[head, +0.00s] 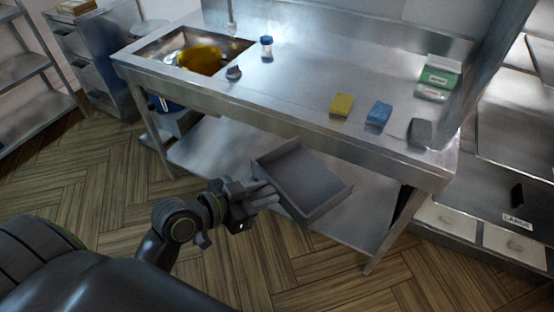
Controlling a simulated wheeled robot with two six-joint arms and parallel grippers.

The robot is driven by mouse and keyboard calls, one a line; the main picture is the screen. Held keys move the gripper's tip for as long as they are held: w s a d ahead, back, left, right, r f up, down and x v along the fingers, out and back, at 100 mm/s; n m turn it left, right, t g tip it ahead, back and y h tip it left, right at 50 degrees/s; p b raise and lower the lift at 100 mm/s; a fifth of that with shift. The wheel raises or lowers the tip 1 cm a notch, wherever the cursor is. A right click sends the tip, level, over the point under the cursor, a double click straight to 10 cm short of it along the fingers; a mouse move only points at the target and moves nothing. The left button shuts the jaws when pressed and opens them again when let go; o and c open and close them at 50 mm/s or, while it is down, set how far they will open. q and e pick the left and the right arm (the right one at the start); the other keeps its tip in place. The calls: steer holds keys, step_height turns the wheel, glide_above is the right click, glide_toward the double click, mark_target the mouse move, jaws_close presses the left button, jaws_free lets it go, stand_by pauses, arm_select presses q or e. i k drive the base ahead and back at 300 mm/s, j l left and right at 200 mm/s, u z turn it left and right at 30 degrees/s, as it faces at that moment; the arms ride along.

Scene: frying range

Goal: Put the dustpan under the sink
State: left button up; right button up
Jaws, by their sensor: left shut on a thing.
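The grey dustpan (307,181) is in the middle of the head view, tilted, in front of the lower shelf of the sink table. My left gripper (262,196) is shut on the dustpan at its left end and holds it off the floor. The handle is mostly hidden by the gripper. The steel sink (163,55) is set in the table's left end, with a yellow bowl (201,60) in it. The lower shelf (208,150) under the table is partly hidden by the dustpan. My right gripper is not in view.
On the counter stand a blue-capped jar (267,47), a yellow sponge (342,105), a blue sponge (378,115) and a green-and-white box (440,76). A table leg (388,232) stands at the front right. A blue item (168,104) sits under the sink. The floor in front is clear.

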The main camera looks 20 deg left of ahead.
mark_target(222, 159)
steer(key=j+z, duration=0.35)
steer(key=j, duration=1.55)
